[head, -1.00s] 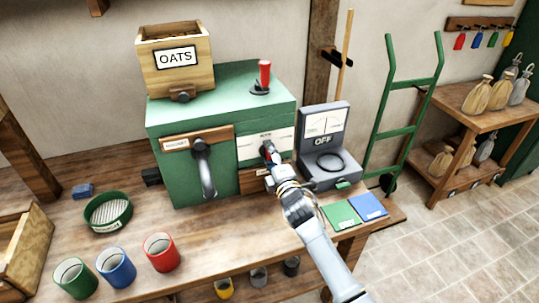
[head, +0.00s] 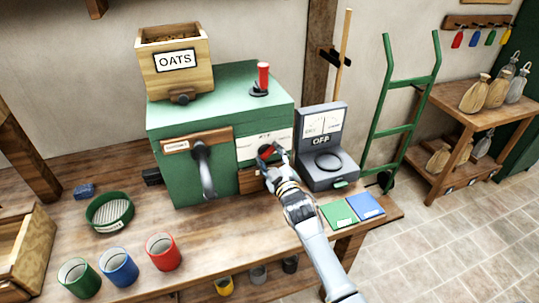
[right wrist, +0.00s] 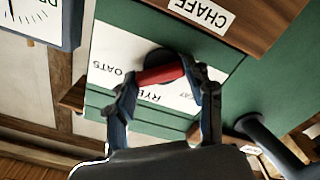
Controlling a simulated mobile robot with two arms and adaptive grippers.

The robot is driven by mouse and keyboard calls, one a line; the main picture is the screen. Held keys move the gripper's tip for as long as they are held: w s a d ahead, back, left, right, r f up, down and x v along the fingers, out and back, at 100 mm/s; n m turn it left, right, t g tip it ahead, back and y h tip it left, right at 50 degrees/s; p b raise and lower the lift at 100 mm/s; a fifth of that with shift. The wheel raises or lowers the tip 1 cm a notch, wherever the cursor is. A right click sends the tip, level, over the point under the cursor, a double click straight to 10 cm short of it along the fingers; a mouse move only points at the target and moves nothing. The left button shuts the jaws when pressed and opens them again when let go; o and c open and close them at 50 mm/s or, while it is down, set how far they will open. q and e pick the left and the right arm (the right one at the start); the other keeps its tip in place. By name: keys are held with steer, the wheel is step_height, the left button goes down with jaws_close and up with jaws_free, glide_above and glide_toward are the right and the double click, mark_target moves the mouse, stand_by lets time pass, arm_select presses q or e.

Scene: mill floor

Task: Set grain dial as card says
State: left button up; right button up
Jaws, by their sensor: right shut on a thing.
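The grain dial is a red knob (head: 266,151) on a dark disc, on the white plate (head: 277,142) of the green mill (head: 165,142). In the right wrist view the red knob (right wrist: 160,75) lies between my fingertips. Words "OATS" and "RYE" show on the plate (right wrist: 112,52); another word is partly hidden. My right gripper (head: 272,154), also in the right wrist view (right wrist: 163,80), is shut on the knob. I cannot tell which word the knob points to. A green card (head: 338,214) and a blue card (head: 366,205) lie on the bench; their writing is unreadable.
An OATS hopper (head: 175,75) and a red-handled lever (head: 263,77) are on top of the mill. A crank handle (head: 206,172) hangs left of the dial. A grey meter reading OFF (head: 323,142) stands close right. Green, blue and red cups (head: 162,251) stand front left.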

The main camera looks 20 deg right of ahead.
steer(key=shift+f+m, duration=0.15)
steer(key=shift+m, duration=0.85)
steer(key=o, duration=1.2)
steer(key=shift+c, duration=0.2)
steer(key=shift+s, duration=0.1)
steer(key=s, duration=1.2)
steer(key=shift+d, duration=0.25)
steer(key=shift+w, duration=0.1)
